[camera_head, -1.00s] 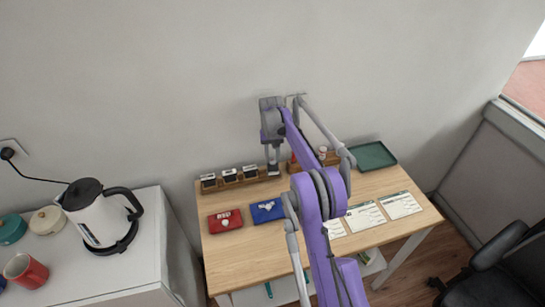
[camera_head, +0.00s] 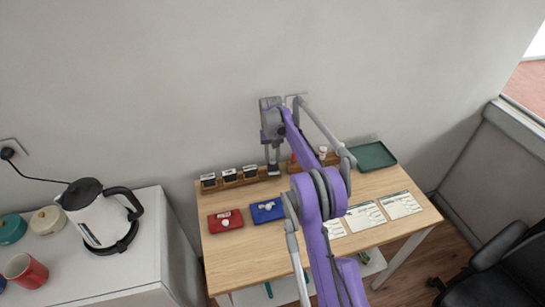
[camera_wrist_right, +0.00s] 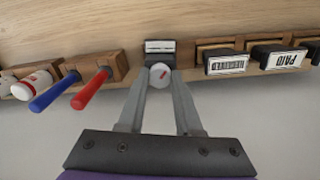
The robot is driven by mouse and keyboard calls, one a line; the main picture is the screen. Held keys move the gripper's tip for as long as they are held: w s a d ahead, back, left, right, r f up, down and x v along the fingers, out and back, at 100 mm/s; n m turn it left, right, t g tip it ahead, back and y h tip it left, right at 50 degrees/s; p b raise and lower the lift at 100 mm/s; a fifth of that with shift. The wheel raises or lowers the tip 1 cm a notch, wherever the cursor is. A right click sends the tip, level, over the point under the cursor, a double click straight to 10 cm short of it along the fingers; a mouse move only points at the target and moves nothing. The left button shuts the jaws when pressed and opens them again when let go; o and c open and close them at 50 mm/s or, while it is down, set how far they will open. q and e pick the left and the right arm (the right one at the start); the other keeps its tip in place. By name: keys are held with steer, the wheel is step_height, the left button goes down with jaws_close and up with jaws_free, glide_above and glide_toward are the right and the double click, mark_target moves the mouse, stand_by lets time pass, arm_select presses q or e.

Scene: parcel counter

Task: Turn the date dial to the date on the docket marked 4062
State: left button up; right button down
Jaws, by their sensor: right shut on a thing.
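My right gripper (camera_wrist_right: 160,84) is shut on the date dial (camera_wrist_right: 160,72), a round white knob with a short red mark, tilted in the right wrist view. The dial sits on the front of a dark block with a pale printed strip (camera_wrist_right: 160,46) whose writing is too small to read. In the head view my right gripper (camera_head: 273,170) is at the rear edge of the table, beside the stamps. Several white dockets, such as this docket (camera_head: 401,205), lie at the table's right; my arm partly covers one. Their numbers and dates cannot be read. My left gripper is not in view.
Stamps (camera_head: 229,175) stand in a wooden rack left of the gripper. Blue and red sticks (camera_wrist_right: 92,88) stick out of a wooden holder nearby. A red pad (camera_head: 225,221) and blue pad (camera_head: 267,211) lie in front. A green tray (camera_head: 373,156) is at the back right.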

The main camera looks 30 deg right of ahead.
mark_target(272, 159)
steer(key=c, duration=0.6)
jaws_free()
step_height(272, 159, up, 11)
steer(key=shift+a+f+p, duration=0.1)
steer(key=shift+p, duration=0.35)
